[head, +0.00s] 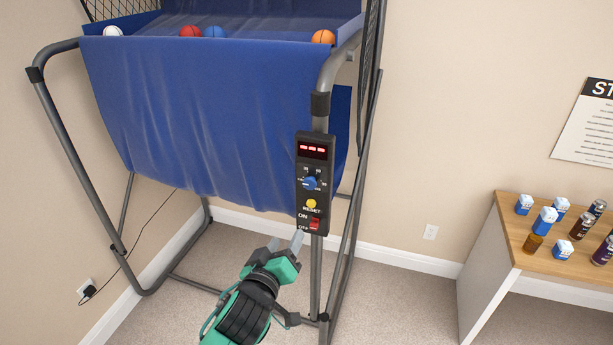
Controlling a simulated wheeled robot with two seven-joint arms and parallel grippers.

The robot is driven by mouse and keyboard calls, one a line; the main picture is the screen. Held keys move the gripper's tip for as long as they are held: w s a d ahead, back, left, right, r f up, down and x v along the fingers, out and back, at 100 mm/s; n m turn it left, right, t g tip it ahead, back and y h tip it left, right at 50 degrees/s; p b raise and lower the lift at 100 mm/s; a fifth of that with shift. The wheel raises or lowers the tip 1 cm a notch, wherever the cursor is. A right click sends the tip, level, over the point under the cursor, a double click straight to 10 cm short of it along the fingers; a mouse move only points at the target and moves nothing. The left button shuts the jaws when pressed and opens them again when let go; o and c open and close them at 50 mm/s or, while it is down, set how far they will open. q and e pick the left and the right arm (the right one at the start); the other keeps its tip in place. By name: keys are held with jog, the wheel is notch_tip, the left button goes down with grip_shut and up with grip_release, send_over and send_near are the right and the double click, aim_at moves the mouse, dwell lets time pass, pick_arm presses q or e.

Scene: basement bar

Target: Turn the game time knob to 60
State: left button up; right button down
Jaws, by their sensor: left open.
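The game time knob (310,183) is a small blue dial on a black control box (301,222) fixed to the front right post of the basketball game. Small white marks ring the knob, too small to read surely. Above it a display (313,149) shows red dashes. Below it are a yellow reset button (311,204) and a red on/off switch (314,224). My left gripper (286,241) is open and empty, just below and left of the box, with its fingers pointing up. It looks apart from the knob. My right gripper is not in view.
The game's blue cloth (200,110) hangs left of the box, with several balls above it. A wooden-topped table (523,237) with several cans and small boxes stands at the right. A power cord runs to a wall outlet at the left. Carpet between game and table is clear.

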pick_arm(q)
notch_tip(320, 180, up, 6)
jog(key=s+t, duration=0.1)
jog(key=s, duration=0.1)
jog(key=p, duration=0.5)
send_near(309, 185)
jog(key=shift+n+h, duration=0.3)
jog(key=x, duration=0.7)
jog(key=shift+a, duration=0.2)
jog(key=shift+p+x, duration=0.35)
jog(key=shift+x, duration=0.6)
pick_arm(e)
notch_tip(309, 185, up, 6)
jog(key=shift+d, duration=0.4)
pick_arm(q)
jog(key=shift+c, duration=0.4)
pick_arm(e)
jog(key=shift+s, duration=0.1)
pick_arm(q)
jog(key=c, duration=0.9)
jog(key=shift+f, duration=0.1)
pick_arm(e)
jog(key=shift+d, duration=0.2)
